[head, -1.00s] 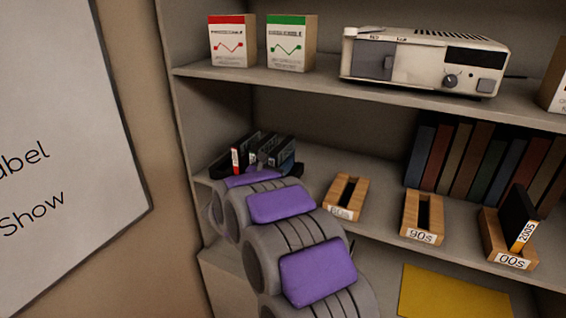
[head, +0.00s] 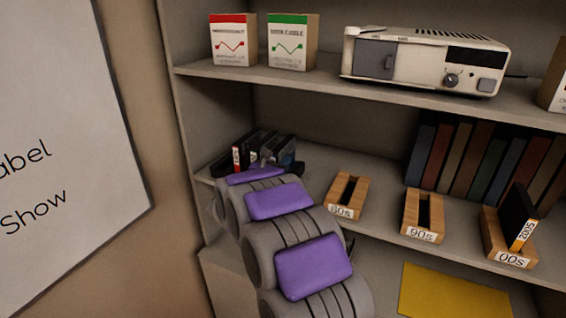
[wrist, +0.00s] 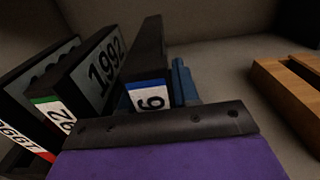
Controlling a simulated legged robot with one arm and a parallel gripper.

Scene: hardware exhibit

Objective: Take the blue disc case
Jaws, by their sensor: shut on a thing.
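The blue disc case is a thin black case with a blue stripe and a white label reading "6" (wrist: 149,92); it stands upright in the wrist view. My gripper (wrist: 153,103) is shut on it, with blue fingers showing on both sides of the case. To its left stand a green-striped case marked "1992" (wrist: 98,75) and a red-striped case (wrist: 28,140), apart from the held one. In the head view the cases (head: 250,148) stand in a group at the left of the middle shelf, and my arm partly hides them and my gripper.
Wooden holders labelled 80s or 60s (head: 347,196), 90s (head: 423,216) and 00s (head: 510,240) stand to the right on the shelf. The 00s holder has a black case (head: 517,215) in it; the other two look empty. Books (head: 480,160) stand behind. The upper shelf is above.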

